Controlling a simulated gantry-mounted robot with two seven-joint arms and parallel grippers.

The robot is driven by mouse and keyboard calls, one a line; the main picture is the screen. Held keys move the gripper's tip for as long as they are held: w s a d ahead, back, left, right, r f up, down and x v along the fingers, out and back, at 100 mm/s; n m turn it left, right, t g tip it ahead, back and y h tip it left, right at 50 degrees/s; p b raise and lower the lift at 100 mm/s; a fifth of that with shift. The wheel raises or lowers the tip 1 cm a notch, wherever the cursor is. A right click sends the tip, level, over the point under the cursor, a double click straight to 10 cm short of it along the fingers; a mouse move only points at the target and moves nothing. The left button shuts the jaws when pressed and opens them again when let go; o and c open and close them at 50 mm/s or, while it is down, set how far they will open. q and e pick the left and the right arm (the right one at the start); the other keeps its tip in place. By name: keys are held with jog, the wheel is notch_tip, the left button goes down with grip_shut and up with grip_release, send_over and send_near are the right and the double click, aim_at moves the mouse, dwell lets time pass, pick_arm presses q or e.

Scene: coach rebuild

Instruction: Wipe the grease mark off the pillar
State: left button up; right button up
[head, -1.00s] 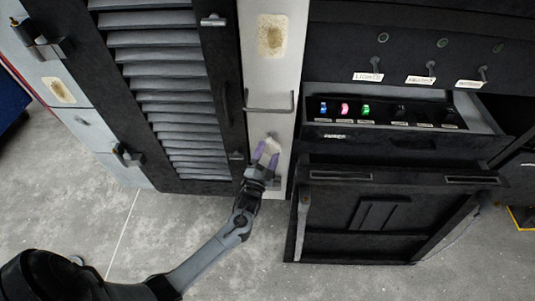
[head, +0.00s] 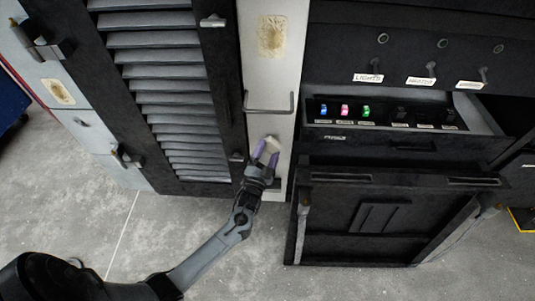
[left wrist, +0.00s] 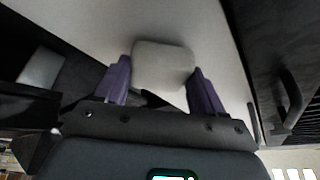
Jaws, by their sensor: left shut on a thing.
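The white pillar (head: 270,82) stands upright between the louvred door and the black cabinet in the head view. A yellow-brown grease mark (head: 271,36) shows high on it, above a dark bar handle (head: 269,109). My left gripper (head: 266,152) is low in front of the pillar, well below the mark and the handle. Its purple fingers are shut on a pale pad (head: 271,142), which they partly hide. The left wrist view shows the pad (left wrist: 163,66) between both fingers, with a pale surface behind it. I cannot tell whether the pad touches the pillar. My right gripper is not in view.
The louvred door (head: 165,100) stands left of the pillar; a similar stain (head: 58,91) marks the white panel beyond. An open drawer with coloured switches (head: 345,110) and a dark hanging panel (head: 385,215) jut out at the right. The grey floor (head: 250,270) is clear.

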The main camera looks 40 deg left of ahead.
aim_at(268, 144)
pick_arm(q)
jog(key=shift+w+a, duration=0.2)
jog(key=shift+w, duration=0.15)
notch_tip(268, 144, up, 4)
jog(key=p, duration=0.4)
jog(key=shift+s, duration=0.1)
jog(key=shift+f, duration=0.2)
jog(key=shift+a+f+b, duration=0.1)
jog(key=shift+f+b, duration=1.55)
jog(key=shift+f, duration=0.3)
